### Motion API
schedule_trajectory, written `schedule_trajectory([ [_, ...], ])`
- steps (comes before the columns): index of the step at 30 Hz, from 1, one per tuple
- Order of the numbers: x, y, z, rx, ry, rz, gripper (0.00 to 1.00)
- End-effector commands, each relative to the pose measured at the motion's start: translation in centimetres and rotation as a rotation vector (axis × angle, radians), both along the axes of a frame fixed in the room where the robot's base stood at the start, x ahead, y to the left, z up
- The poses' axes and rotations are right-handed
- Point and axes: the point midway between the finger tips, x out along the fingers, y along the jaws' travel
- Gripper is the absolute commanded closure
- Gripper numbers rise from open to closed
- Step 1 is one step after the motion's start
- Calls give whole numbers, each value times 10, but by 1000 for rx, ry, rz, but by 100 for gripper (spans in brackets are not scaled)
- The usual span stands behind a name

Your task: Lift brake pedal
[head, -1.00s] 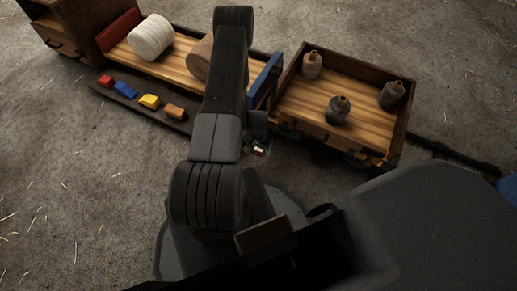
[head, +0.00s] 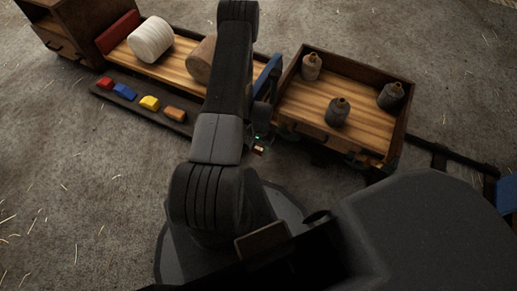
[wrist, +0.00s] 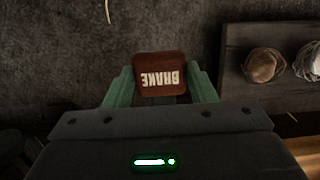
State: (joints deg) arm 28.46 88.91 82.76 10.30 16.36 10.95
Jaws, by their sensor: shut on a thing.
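The brake pedal (wrist: 161,74) is a small red-brown plate with pale lettering "BRAKE", which reads upside down in the wrist view. My gripper (wrist: 161,88) has its green fingers on either side of the pedal and is shut on it. The pedal's lower end and mount are hidden behind the gripper body.
A wooden wagon (head: 398,150) with several dark bottles stands right of my arm. A longer wooden wagon bed to the left carries a white roll (head: 151,40) and a brown roll (head: 200,60). Coloured blocks sit on a dark side board (head: 135,103). Open floor lies at lower left.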

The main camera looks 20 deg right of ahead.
Motion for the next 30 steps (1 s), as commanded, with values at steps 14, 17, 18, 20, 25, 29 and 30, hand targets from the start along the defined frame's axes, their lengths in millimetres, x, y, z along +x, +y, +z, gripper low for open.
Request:
schedule_trajectory([
  [14,7,-5,12,-9,-13,-2,42],
  [17,6,-5,12,-7,-11,-2,27],
  [18,6,-5,12,-7,-10,-1,27],
  [20,5,-4,11,-6,-9,-1,27],
  [25,5,-4,12,-5,-7,0,27],
  [29,5,-5,24,-5,-7,0,27],
  [30,6,-6,31,-5,-8,0,27],
])
